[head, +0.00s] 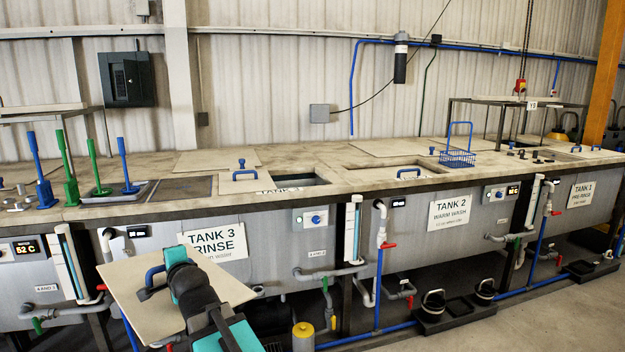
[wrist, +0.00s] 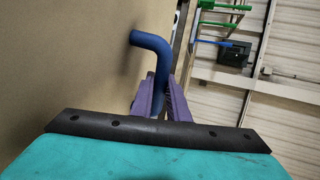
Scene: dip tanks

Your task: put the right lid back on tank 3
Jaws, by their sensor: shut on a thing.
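My gripper (head: 158,282) is shut on the blue handle (wrist: 158,62) of a flat beige lid (head: 222,284). The lid is held tilted in front of the tank row and covers part of the TANK 3 RINSE sign (head: 228,240). In the wrist view, my purple jaws (wrist: 160,98) close around the handle's lower end, and the lid (wrist: 70,65) fills the left side. Above the tank 3 front, the worktop has a dark rectangular opening (head: 303,179). A lid with a blue handle (head: 245,175) lies to its left.
Tank 2 (head: 448,211) has its own opening (head: 390,174) to the right. Tall blue and green handled tools (head: 68,188) stand at left. Pipes and valves (head: 380,240) stick out along the front. A yellow cylinder (head: 303,338) stands on the floor.

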